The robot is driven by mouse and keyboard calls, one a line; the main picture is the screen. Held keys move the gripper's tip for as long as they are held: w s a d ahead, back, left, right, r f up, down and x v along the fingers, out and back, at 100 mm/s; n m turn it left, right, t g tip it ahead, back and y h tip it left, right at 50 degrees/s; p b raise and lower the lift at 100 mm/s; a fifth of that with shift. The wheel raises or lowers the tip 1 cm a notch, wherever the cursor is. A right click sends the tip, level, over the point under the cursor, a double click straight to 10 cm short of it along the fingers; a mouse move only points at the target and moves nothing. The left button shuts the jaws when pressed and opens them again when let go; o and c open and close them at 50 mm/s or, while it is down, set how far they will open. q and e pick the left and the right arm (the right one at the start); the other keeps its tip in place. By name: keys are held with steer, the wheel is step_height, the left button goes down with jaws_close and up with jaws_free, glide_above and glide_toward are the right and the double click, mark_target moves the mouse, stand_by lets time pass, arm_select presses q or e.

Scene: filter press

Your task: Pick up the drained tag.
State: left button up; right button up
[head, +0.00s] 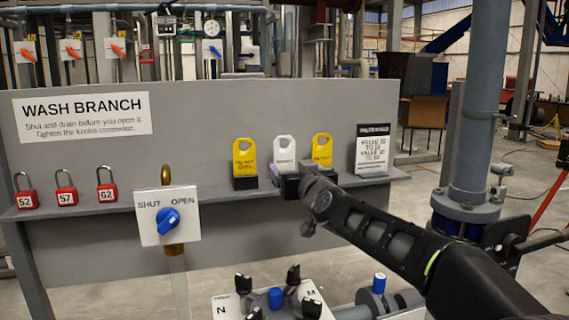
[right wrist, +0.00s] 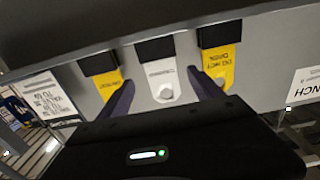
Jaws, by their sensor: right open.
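The white tag (head: 285,152), with small grey print too blurred to read for certain, stands in a dark holder on the grey shelf between two yellow tags. The right wrist view shows this white tag (right wrist: 161,82) upside down, with its hole toward me. My right gripper (head: 298,184) is at the shelf just in front of the white tag's holder. In the wrist view its dark fingers stand apart, one on each side of the white tag, and nothing is gripped. I cannot tell whether a finger touches it. My left gripper is out of view.
Yellow tags (head: 245,160) (head: 322,151) stand close on either side. A printed card (head: 372,150) stands farther right. Red padlocks (head: 66,194) and a blue-handled valve (head: 168,221) are to the left. The grey panel (head: 220,115) rises behind the shelf. Black knobs (head: 293,275) are below.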

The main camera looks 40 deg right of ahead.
mark_target(285, 163)
steer(key=x, duration=0.4)
steer(key=shift+w+f, duration=0.1)
steer(key=shift+w, duration=0.1)
stand_by(0.3)
steer(key=c, duration=1.4)
